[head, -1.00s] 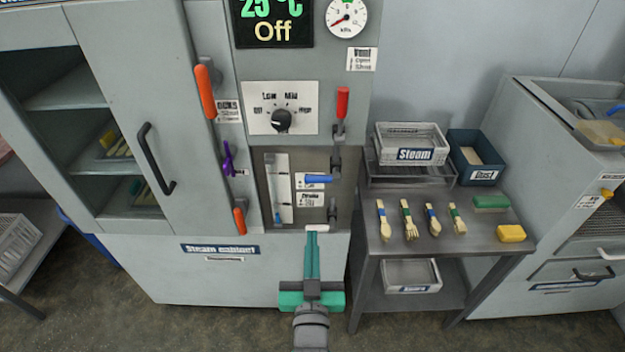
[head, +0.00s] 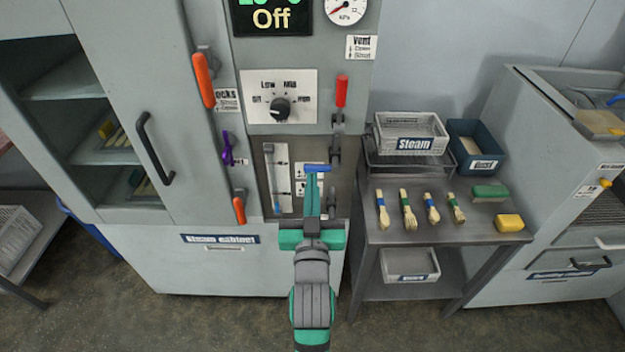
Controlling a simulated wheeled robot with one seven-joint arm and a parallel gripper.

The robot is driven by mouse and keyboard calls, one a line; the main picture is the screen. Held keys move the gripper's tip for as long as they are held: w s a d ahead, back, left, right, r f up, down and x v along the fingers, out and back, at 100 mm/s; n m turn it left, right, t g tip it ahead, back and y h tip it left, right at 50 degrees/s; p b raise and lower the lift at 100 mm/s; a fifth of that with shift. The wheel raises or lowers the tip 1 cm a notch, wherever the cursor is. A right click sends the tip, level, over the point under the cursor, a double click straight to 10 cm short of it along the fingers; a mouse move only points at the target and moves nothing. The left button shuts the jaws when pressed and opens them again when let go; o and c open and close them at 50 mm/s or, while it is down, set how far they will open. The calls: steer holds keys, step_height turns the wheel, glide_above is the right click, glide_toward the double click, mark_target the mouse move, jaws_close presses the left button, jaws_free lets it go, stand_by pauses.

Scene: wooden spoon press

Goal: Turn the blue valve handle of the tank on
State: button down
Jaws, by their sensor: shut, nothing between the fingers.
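The blue valve handle (head: 317,168) is a short bar lying horizontal on the recessed tank panel (head: 281,153) of the steam cabinet. A sight tube (head: 268,175) and small labels stand to its left. My gripper (head: 313,176) is shut and empty, pointing up at the handle from below. Its fingertips overlap the lower edge of the handle in the picture; I cannot tell whether they touch it. My gripper hides the lower part of the panel and part of the labels.
A red lever (head: 341,91) stands above right of the handle. A black knob (head: 280,109), orange levers (head: 204,80) and a purple handle (head: 227,149) are on the cabinet front. A metal table (head: 381,235) with trays, several wooden utensils and sponges stands to the right.

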steer(key=r, duration=0.1)
glide_above(311, 169)
steer(key=s, duration=0.1)
steer(key=shift+s+d+f, duration=0.1)
steer(key=shift+s+f, duration=0.1)
steer(key=shift+f, duration=0.75)
steer(key=shift+s+f, duration=0.15)
steer(key=shift+f, duration=0.75)
